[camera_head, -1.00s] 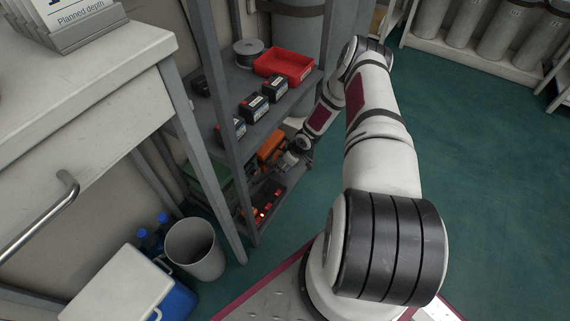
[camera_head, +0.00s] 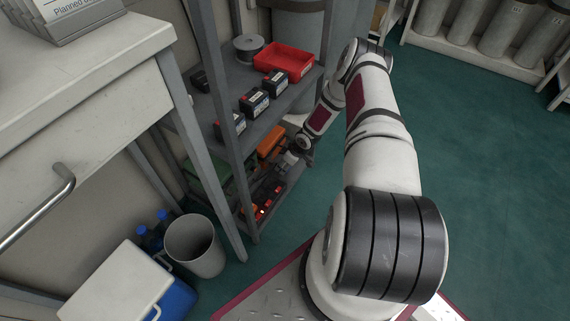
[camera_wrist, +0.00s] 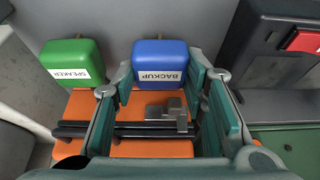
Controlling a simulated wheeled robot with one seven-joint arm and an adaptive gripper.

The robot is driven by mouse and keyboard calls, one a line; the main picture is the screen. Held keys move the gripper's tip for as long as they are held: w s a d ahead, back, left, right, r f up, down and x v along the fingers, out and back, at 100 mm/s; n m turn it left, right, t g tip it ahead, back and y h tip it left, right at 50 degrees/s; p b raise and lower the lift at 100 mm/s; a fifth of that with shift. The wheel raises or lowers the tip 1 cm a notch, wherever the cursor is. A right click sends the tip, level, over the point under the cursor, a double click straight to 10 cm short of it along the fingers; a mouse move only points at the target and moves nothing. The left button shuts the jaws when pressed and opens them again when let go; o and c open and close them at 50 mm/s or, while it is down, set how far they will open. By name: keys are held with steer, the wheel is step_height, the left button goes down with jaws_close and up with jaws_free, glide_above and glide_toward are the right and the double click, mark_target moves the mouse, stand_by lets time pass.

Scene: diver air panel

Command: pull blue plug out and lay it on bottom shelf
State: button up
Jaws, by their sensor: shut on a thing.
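The blue plug (camera_wrist: 160,62), labelled BACKUP, is between the two fingers of my gripper (camera_wrist: 163,82) in the wrist view. My gripper is shut on it. A green plug (camera_wrist: 75,62), labelled SPEAKER, stands to its left, outside the fingers. An orange surface with dark bands shows below both plugs. A small grey stepped piece shows between the fingers. In the head view my gripper (camera_head: 289,160) is low in the rack, over the bottom shelf (camera_head: 288,186). The blue plug cannot be made out there, and whether it sits in a socket is unclear.
The upper shelf holds a red tray (camera_head: 284,62) and several dark boxes. A bin (camera_head: 195,246) is near.

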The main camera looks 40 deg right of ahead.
steer(key=shift+f, duration=0.1)
steer(key=o, duration=1.4)
steer(key=v, duration=1.2)
steer(key=shift+w, duration=0.1)
